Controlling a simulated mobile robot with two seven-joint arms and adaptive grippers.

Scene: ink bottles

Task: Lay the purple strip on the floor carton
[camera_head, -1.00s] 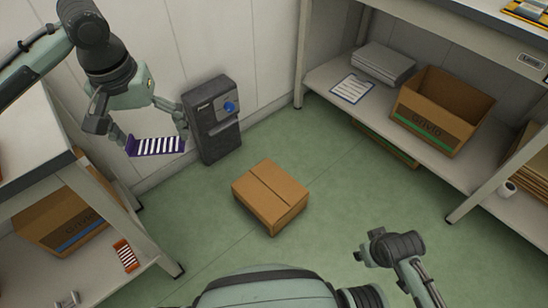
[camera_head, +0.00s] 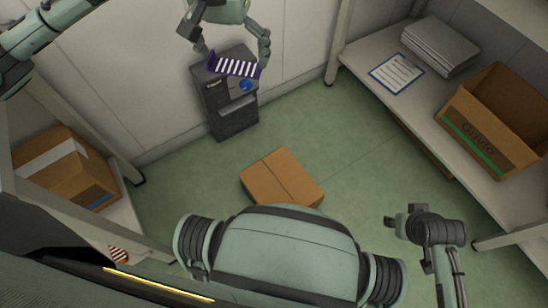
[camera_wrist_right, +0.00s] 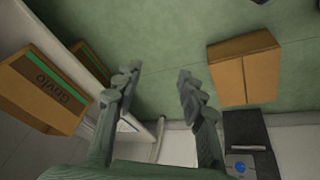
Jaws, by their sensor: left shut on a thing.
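The purple strip (camera_head: 233,67) with white bars is held between the fingers of my left gripper (camera_head: 233,62), which is shut on it. It is in the air in the head view, overlapping the top of the dark floor unit. The floor carton (camera_head: 281,178) is a closed brown box on the green floor, lower and to the right of the strip. Its near edge is partly hidden by my body. The carton also shows in the right wrist view (camera_wrist_right: 245,75). My right gripper (camera_wrist_right: 158,85) is open and empty, with its fingers apart, clear of the carton.
A dark unit with a blue knob (camera_head: 221,102) stands against the wall behind the carton. A shelf at the right bears an open box (camera_head: 489,139), a clipboard (camera_head: 397,73) and a grey stack (camera_head: 440,45). Another box (camera_head: 65,170) is at the left. Green floor surrounds the carton.

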